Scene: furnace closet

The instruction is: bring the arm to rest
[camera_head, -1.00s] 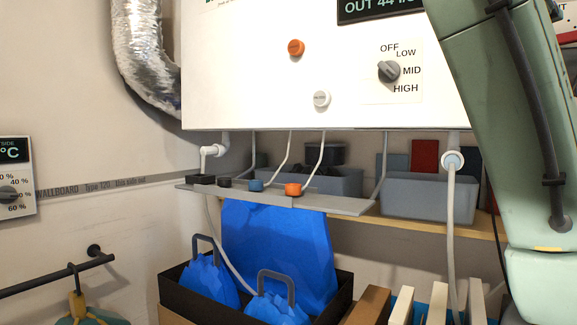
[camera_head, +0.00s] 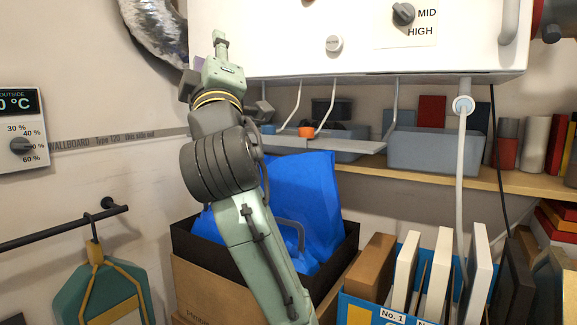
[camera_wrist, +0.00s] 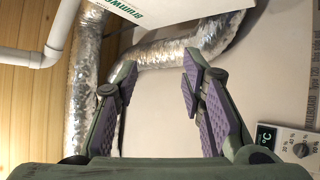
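My arm rises from the bottom middle of the head view, bent upward in front of the black box and blue bags. My gripper (camera_wrist: 158,75) is open and empty in the wrist view, its two purple-padded fingers apart. The wrist view has the silver duct (camera_wrist: 205,40) and the bare wall beyond the fingers. In the head view the gripper is mostly hidden behind my wrist, by the lower left corner of the white heater unit (camera_head: 290,50). I cannot tell whether the arm touches the unit.
A grey ledge (camera_head: 350,147) with hoses and an orange cap (camera_head: 306,132) is close right of my wrist. The black box (camera_head: 345,245) with blue bags (camera_head: 310,190) stands behind the arm. A wall shelf (camera_head: 430,173) holds a grey bin (camera_head: 420,152). Bare wall (camera_head: 80,100) lies left.

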